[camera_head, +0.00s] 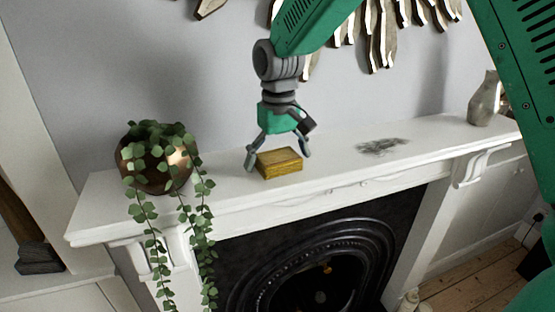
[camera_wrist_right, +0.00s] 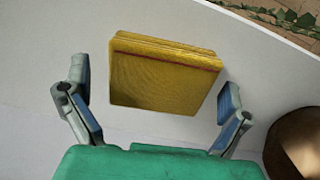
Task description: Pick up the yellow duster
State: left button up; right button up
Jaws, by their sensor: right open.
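The yellow duster (camera_head: 279,163) is a folded, block-like cloth lying on the white mantel shelf, right of the potted plant. It also shows in the right wrist view (camera_wrist_right: 165,80), with a thin red line near its folded edge. My right gripper (camera_head: 279,160) is open above the duster, its fingers on either side of it. In the right wrist view the duster lies ahead of and between the two fingers (camera_wrist_right: 157,115), with gaps at both sides. My left gripper is not in view.
A trailing plant in a copper pot (camera_head: 155,170) stands left on the mantel (camera_head: 330,165). A grey dusty smudge (camera_head: 381,146) lies to the right, and a grey vase (camera_head: 484,100) stands at the far right. The fireplace (camera_head: 310,260) opens below. Wooden wall decor (camera_head: 378,45) hangs above.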

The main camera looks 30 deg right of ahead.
aim_at(278, 155)
jog(key=shift+a, duration=0.1)
jog(key=c, duration=1.1)
jog(key=shift+r, duration=0.1)
notch_tip(278, 155, up, 10)
jog(key=shift+f+b, duration=0.1)
jog(key=shift+b, duration=0.5)
jog(key=shift+o, duration=0.3)
